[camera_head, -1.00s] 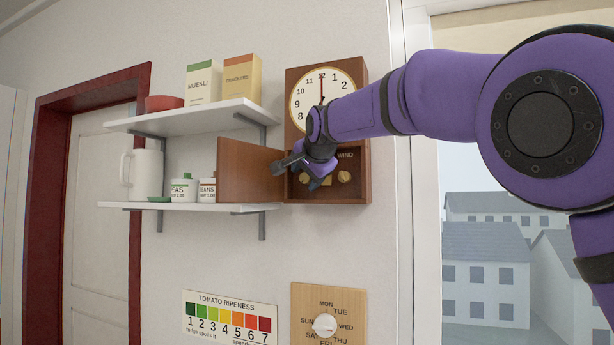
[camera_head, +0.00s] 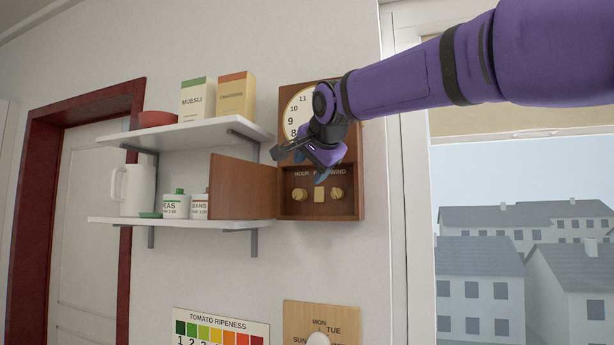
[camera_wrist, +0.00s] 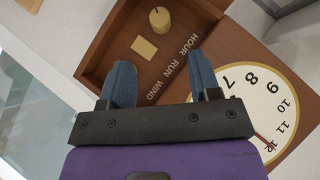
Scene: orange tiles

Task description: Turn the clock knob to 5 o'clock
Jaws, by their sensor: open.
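The wooden clock (camera_head: 371,180) hangs on the wall with its lower compartment open. Inside are a round brass knob under HOUR (camera_head: 300,194), a square piece under RUN (camera_head: 319,195) and a round knob under WIND (camera_head: 337,193). The wrist view shows the HOUR knob (camera_wrist: 160,17) and the square piece (camera_wrist: 144,47); the left finger seems to hide the WIND knob. The clock face (camera_wrist: 262,100) shows a dark and red hand near 12; my gripper partly covers the face in the head view. My gripper (camera_wrist: 158,62) is open and empty, in front of the compartment's top edge, apart from the knobs.
The compartment's wooden door (camera_head: 243,187) stands open to the left, close beside my gripper. Two shelves (camera_head: 190,137) with boxes, a bowl, cans and a jug are further left. A weekday dial board (camera_head: 345,318) and a tomato chart (camera_head: 222,325) are below. A window is at right.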

